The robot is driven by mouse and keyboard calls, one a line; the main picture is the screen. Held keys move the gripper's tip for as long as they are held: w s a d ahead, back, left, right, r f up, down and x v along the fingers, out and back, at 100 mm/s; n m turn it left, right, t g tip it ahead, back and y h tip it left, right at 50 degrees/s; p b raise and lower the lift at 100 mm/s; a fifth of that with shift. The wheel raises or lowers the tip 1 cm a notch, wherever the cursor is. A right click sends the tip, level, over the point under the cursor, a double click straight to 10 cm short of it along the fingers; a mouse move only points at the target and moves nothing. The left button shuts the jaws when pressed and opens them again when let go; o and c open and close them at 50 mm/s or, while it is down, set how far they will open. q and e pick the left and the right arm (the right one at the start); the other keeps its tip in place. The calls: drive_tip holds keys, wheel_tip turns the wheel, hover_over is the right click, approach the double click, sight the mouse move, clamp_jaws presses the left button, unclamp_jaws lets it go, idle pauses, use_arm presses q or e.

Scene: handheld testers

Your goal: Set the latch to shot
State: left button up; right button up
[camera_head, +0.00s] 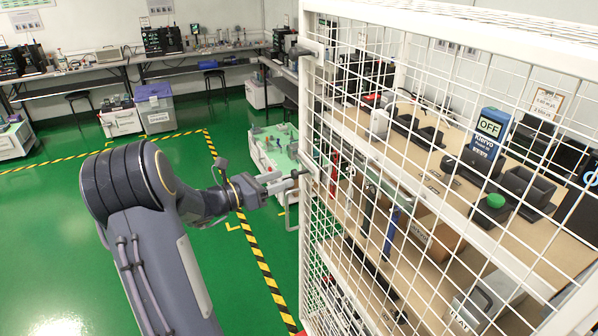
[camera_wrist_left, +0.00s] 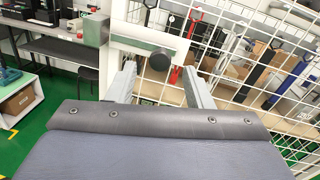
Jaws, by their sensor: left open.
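A latch with a grey bar (camera_wrist_left: 143,46) and a round dark knob (camera_wrist_left: 160,61) sits at the edge of the white mesh cage in the left wrist view. My left gripper (camera_wrist_left: 160,85) is open and empty. Its two fingers point toward the latch, with the knob appearing between and just above the fingertips; I cannot tell whether they touch. In the head view my left gripper (camera_head: 284,182) is beside the cage's front left edge. The gripper partly hides the latch there.
The white mesh cage (camera_head: 345,130) fills the right side, with shelves behind it. Green floor (camera_head: 40,220) is open to the left; a workbench (camera_head: 150,60) stands behind.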

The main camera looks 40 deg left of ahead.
sight(292, 175)
use_arm(q)
drive_tip(key=shift+p+x, duration=0.45)
drive_tip(key=shift+x, duration=1.9)
drive_tip(key=shift+c, duration=0.3)
clamp_jaws()
